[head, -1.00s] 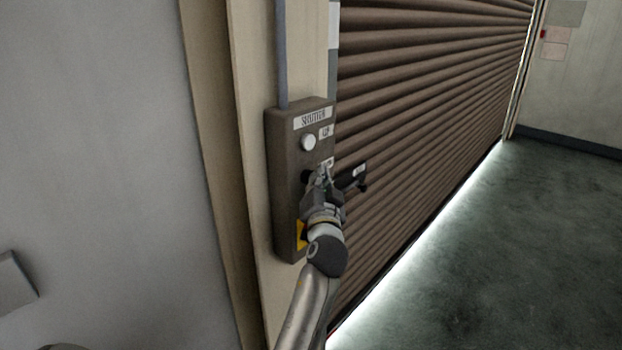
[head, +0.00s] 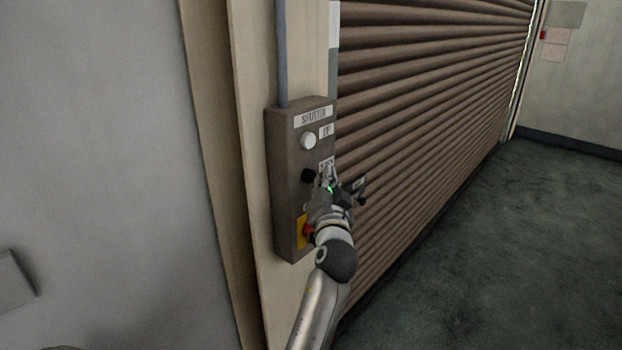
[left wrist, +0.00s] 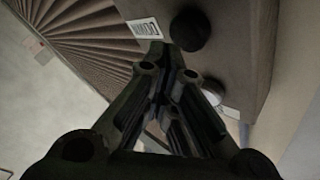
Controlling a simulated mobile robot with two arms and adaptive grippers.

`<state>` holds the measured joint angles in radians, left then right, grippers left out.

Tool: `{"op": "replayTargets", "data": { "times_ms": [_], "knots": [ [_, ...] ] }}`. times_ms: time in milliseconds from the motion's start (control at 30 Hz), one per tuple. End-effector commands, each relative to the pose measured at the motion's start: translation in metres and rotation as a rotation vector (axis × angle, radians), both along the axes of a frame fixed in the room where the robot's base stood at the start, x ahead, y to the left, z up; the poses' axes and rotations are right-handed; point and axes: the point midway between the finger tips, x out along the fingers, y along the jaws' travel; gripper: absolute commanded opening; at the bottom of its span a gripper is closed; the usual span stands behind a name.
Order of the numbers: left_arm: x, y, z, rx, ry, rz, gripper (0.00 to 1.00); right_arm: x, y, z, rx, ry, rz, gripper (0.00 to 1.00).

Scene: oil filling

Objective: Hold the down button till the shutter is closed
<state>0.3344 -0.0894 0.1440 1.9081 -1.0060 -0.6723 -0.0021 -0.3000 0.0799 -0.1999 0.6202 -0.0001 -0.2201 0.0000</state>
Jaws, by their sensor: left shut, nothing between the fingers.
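The shutter control box (head: 285,190) is on the door post in the head view. It has a white up button (head: 308,141) and, below it, a black down button (head: 308,176). The black button also shows in the left wrist view (left wrist: 190,29), beside its DOWN label (left wrist: 145,28). My left gripper (head: 327,178) is shut and empty, just right of the black button. In the left wrist view its fingertips sit below the button and appear apart from it. The brown ribbed shutter (head: 430,110) reaches the floor, with no light showing beneath it. My right gripper is not in view.
A red button on a yellow plate (head: 301,232) is low on the box, partly behind my left arm. A grey wall surface (head: 120,150) stands at the left. The dark floor (head: 500,240) at the right is clear.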

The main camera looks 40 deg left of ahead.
Motion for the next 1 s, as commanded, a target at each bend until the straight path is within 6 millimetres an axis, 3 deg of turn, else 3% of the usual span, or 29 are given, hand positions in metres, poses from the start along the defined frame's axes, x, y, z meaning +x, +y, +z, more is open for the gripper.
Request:
{"op": "replayTargets", "data": {
  "times_ms": [167,700,1000],
  "knots": [
    [0.000,-0.002,0.000,-0.001,0.000,-0.001,0.00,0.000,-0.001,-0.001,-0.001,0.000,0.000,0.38],
    [-0.004,-0.049,-0.001,-0.004,-0.001,-0.002,0.00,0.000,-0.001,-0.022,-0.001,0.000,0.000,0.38],
    [-0.004,-0.052,0.000,-0.005,-0.001,-0.003,0.00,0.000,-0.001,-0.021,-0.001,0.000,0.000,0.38]
  ]
}}
